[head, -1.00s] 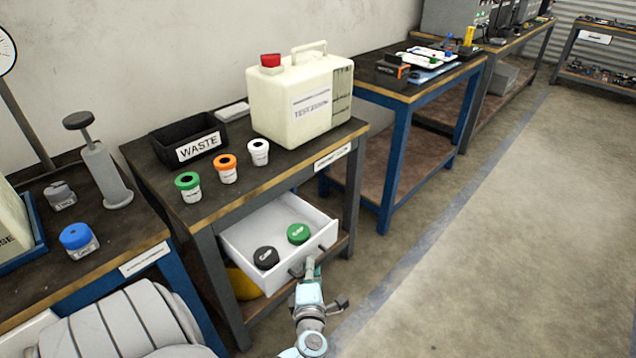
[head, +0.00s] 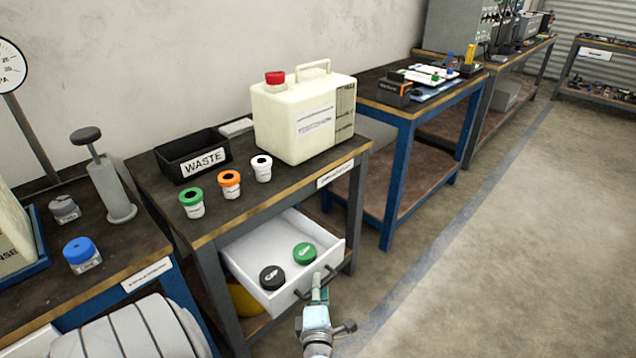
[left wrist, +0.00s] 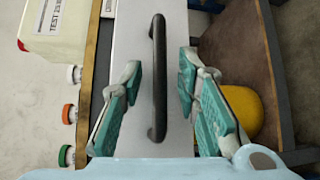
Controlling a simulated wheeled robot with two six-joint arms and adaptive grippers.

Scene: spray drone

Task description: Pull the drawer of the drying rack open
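The white drawer (head: 262,287) under the dark-topped bench stands pulled out, its inside showing. A black-lidded jar (head: 272,277) and a green-lidded jar (head: 304,253) are in it. Its dark bar handle (head: 331,273) is on the front. My left gripper (head: 318,280) is at the handle. In the left wrist view, the handle (left wrist: 158,80) lies between the two teal fingers of my left gripper (left wrist: 159,84), with a gap on both sides. That gripper is open. My right gripper is not in view.
The bench top (head: 215,215) carries a waste bin (head: 190,157), a large canister (head: 300,122) and small capped bottles. A yellow object (head: 246,299) lies below the drawer. A blue-legged bench (head: 391,190) stands to the right. The floor (head: 500,240) at right is clear.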

